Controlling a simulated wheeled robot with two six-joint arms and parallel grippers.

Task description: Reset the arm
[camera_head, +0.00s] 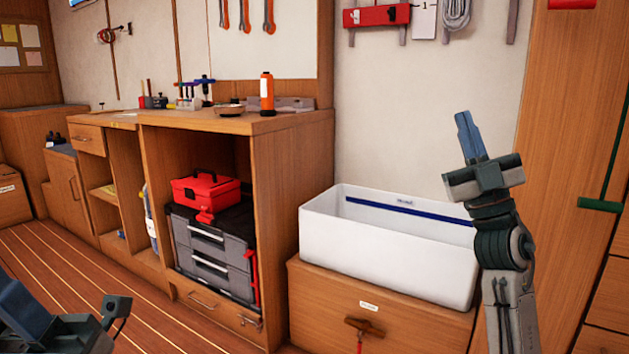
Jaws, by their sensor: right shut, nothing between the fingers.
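My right gripper (467,133) is raised at the right of the head view, pointing up, its fingers shut and empty. It is in front of the pale wall, above and to the right of the white bin, and apart from everything in the picture. My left arm shows at the lower left corner, where part of my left gripper (25,312) is cut off by the picture edge. I cannot tell whether its fingers are open or shut.
A white bin (385,260) stands on a wooden chest (325,300) beside my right arm. The plank floor at left is clear.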

